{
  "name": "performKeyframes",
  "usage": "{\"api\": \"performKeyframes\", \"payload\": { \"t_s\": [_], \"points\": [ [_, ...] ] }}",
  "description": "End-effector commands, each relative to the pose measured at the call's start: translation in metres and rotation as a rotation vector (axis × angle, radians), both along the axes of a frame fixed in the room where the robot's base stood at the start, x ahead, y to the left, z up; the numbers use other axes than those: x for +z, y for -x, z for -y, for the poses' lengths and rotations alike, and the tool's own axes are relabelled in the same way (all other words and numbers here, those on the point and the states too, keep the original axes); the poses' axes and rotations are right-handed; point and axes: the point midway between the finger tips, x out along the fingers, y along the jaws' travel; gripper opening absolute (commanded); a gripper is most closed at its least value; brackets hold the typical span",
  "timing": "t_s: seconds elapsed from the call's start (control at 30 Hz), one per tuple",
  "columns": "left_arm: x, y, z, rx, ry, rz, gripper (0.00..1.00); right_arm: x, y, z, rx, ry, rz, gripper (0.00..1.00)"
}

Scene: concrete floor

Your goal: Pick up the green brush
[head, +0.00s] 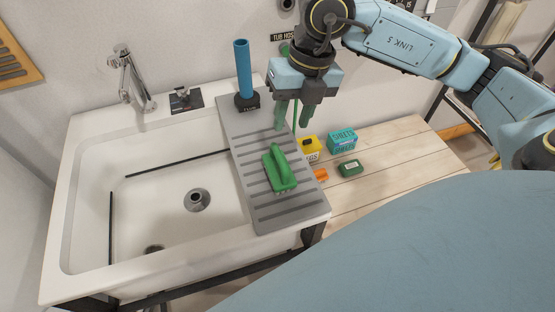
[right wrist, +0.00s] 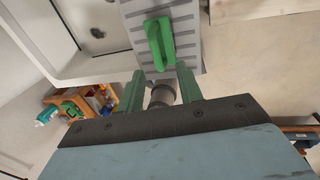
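The green brush (head: 279,170) lies on the grey ribbed drainboard (head: 290,215) at the right side of the sink, its handle on top. My right gripper (head: 291,122) points down above the far part of the drainboard, behind the brush and apart from it. Its two green fingers are spread with nothing held between them. In the right wrist view the brush (right wrist: 158,42) lies beyond the open fingertips (right wrist: 160,84), not between them. My left gripper is in neither view.
A blue upright tube (head: 243,70) stands on the drainboard just left of my right gripper. A yellow container (head: 310,149), a teal box (head: 342,141), a dark green block (head: 350,168) and an orange item (head: 321,175) rest on the wooden top (head: 400,160). The white sink (head: 150,215) is at left.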

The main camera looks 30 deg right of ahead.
Motion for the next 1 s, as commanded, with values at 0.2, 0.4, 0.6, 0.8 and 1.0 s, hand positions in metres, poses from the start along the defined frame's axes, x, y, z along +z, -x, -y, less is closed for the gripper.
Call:
{"api": "performKeyframes", "payload": {
  "t_s": [0.2,0.4,0.6,0.8,1.0],
  "points": [
    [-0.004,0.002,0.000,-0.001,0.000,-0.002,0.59,-0.040,-0.001,-0.009,0.004,-0.004,-0.003,0.36],
    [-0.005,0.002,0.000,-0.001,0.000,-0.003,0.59,-0.054,-0.002,-0.012,0.004,-0.005,-0.002,0.36],
    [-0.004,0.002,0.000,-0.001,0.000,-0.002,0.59,-0.079,-0.001,-0.024,0.005,-0.006,-0.005,0.36],
    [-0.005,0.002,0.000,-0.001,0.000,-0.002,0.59,-0.100,-0.002,-0.028,0.004,-0.005,-0.001,0.36],
    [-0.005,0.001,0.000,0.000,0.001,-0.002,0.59,-0.101,-0.003,-0.028,0.004,-0.005,0.000,0.36]
  ]
}}
